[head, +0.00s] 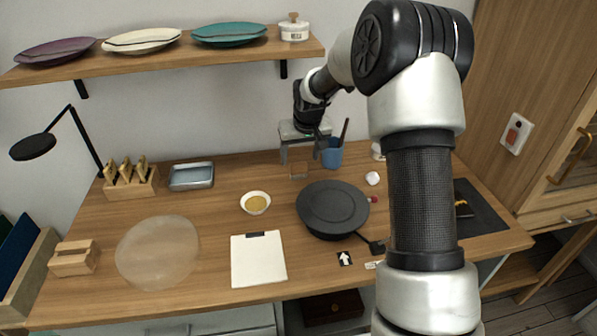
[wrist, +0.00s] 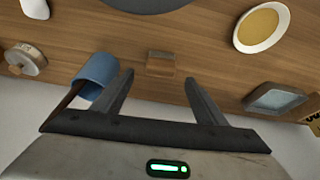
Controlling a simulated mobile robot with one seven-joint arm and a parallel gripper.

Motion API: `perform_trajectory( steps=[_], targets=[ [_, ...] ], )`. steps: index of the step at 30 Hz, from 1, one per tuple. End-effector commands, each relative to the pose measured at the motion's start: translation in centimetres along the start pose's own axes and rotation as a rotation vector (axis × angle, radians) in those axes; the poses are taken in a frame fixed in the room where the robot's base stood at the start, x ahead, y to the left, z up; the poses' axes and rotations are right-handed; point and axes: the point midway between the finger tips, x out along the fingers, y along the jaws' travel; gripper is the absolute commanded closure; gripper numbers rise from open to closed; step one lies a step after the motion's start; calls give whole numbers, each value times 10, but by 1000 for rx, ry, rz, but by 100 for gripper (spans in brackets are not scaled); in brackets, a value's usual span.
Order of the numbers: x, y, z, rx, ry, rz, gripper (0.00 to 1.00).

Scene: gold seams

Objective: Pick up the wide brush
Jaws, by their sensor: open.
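A small wooden block-like piece with a grey band (wrist: 160,66) lies on the table between and just beyond my fingertips in the wrist view. It also shows in the head view (head: 299,170), below my gripper. It may be the wide brush, but it is too small to tell. My gripper (head: 300,161) is open and empty at the back of the table, pointing down. Its two fingers (wrist: 159,77) stand apart in the wrist view. A blue cup (head: 332,156) with a dark handle (head: 345,128) standing in it is right beside my gripper; in the wrist view the cup (wrist: 97,68) is close to the left finger.
A dark round lidded pan (head: 332,205) sits in front, right. A bowl of gold powder (head: 256,202) and a metal tray (head: 191,176) are to the left. A white board (head: 258,262) and pale round mat (head: 157,250) lie nearer. A shelf (head: 170,57) with plates is above.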

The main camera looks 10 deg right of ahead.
Motion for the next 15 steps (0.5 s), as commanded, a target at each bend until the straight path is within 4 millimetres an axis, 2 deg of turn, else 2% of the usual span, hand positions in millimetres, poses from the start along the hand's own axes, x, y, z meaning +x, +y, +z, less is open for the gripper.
perform_trajectory(
  steps=[4,12,15],
  targets=[
    [11,0,1,-1,-1,0,34],
    [49,-1,3,0,-1,0,34],
    [54,-1,3,0,0,0,34]
  ],
)
